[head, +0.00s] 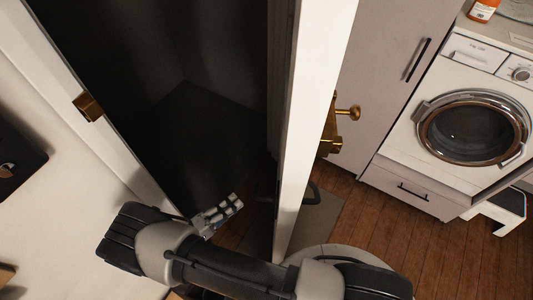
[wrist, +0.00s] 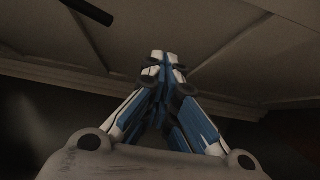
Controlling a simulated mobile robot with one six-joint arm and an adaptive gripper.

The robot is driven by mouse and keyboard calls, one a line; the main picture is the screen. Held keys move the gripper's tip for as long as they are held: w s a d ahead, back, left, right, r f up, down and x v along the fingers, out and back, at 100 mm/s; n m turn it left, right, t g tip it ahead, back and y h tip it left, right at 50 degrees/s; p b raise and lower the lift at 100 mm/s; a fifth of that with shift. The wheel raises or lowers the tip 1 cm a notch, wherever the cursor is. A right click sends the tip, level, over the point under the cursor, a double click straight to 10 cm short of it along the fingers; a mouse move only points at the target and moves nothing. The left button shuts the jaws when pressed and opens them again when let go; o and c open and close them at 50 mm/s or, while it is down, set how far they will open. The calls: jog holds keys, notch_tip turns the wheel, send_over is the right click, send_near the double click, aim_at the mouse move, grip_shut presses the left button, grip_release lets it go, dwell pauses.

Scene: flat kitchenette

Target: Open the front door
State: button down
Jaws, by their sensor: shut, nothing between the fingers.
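The front door (head: 312,110) stands ajar, swung inward, with its white edge toward me in the middle of the head view. Its brass handle and knob (head: 333,135) are on the right face. To the left, the white door frame (head: 60,60) carries a brass strike plate (head: 88,106). A wide dark gap lies between frame and door. My gripper (head: 232,206) is in the lower part of this gap, left of the door edge and apart from the handle. In the wrist view, its fingers (wrist: 165,62) are shut and empty, before a dim panelled surface (wrist: 230,50).
A washing machine (head: 475,125) and a tall grey cabinet (head: 385,75) stand on the right. A white step stool (head: 500,212) is near the machine. Wooden floor (head: 375,215) is clear there. A dark wall panel (head: 15,155) is at far left.

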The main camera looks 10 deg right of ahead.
jog(key=s+d+x, duration=0.1)
jog(key=s+x, duration=0.1)
jog(key=x, duration=1.1)
jog(key=shift+s+d, duration=0.25)
jog(key=shift+d, duration=0.15)
jog(key=shift+r, duration=0.15)
